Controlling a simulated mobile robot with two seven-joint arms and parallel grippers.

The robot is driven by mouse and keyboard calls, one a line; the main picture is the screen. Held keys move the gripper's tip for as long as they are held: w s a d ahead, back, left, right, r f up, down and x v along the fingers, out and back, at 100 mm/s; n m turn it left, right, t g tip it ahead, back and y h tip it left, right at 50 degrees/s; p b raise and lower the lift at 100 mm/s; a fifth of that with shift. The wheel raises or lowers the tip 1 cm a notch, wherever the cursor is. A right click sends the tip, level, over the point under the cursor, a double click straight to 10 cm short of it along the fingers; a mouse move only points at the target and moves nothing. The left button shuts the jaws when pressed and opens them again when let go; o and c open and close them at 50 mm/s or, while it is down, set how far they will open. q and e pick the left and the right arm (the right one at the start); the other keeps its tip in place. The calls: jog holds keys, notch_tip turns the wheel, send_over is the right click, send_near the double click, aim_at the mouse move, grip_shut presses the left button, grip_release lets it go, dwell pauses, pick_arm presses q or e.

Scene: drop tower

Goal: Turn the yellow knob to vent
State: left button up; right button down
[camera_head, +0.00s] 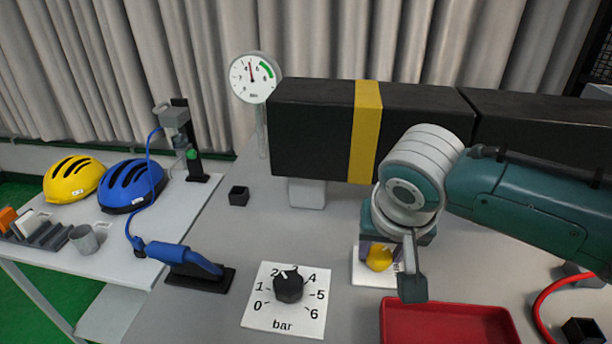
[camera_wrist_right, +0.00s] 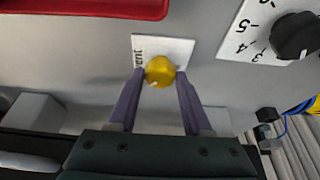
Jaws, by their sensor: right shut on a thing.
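The yellow knob (camera_head: 379,258) sits on a white label plate (camera_head: 366,274) on the grey bench, partly hidden behind my right gripper in the head view. My right gripper (camera_head: 380,254) points down at it from above. In the right wrist view the yellow knob (camera_wrist_right: 160,71) is between the two purple fingertips of my right gripper (camera_wrist_right: 160,76), which are shut on it. The white plate (camera_wrist_right: 170,49) carries lettering at its left side, partly readable as "VENT". A small pale pointer mark shows on the knob's lower edge. My left gripper is not in view.
A black knob (camera_head: 288,287) on a bar scale stands left of the yellow knob. A red tray (camera_head: 445,325) lies in front. A black beam with a yellow band (camera_head: 365,131) stands behind, next to a gauge (camera_head: 253,78). A blue-handled tool (camera_head: 183,257) is at left.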

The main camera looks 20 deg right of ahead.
jog(key=shift+a+m, duration=0.15)
jog(key=shift+m, duration=0.75)
jog(key=shift+m+g+h, duration=0.5)
jog(key=shift+m, duration=0.5)
jog(key=shift+w+m+g+h, duration=0.15)
jog(key=shift+m+g+h, duration=0.2)
jog(key=shift+m, duration=0.85)
jog(key=shift+m+g+b, duration=0.45)
jog(key=shift+m+b, duration=0.3)
jog(key=shift+m, duration=0.45)
jog(key=shift+c, duration=1.7)
grip_release()
jog(key=shift+r, duration=0.1)
